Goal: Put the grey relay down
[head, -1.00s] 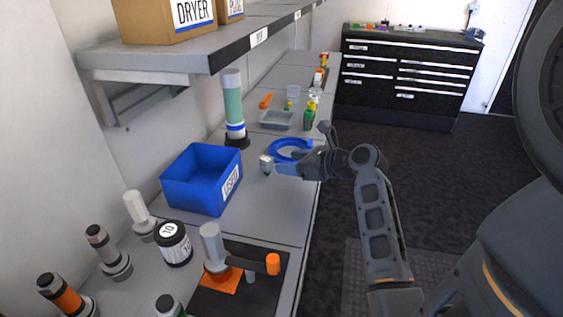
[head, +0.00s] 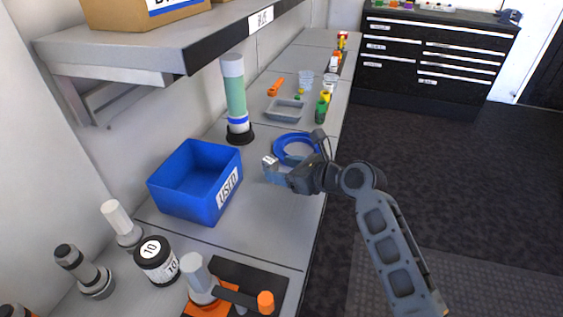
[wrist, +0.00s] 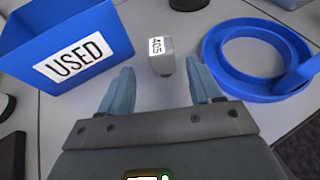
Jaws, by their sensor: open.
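The grey relay (head: 270,162) is a small block with a white label, and it appears to stand on the bench right of the blue bin. In the wrist view the relay (wrist: 161,60) shows "405" on its label. My gripper (head: 275,176) is open beside the relay, on the near side. In the wrist view its two blue fingers (wrist: 160,80) are spread wide, with the relay just beyond and between the tips, visible gaps on both sides. The relay's underside is hidden.
The blue bin (head: 165,195) marked USED stands left of the relay. A blue ring-shaped coil (head: 280,150) lies close on the right and behind. A green-and-white cylinder (head: 235,95) stands behind on a black base. A shelf (head: 110,55) overhangs the left. Bare bench lies in front.

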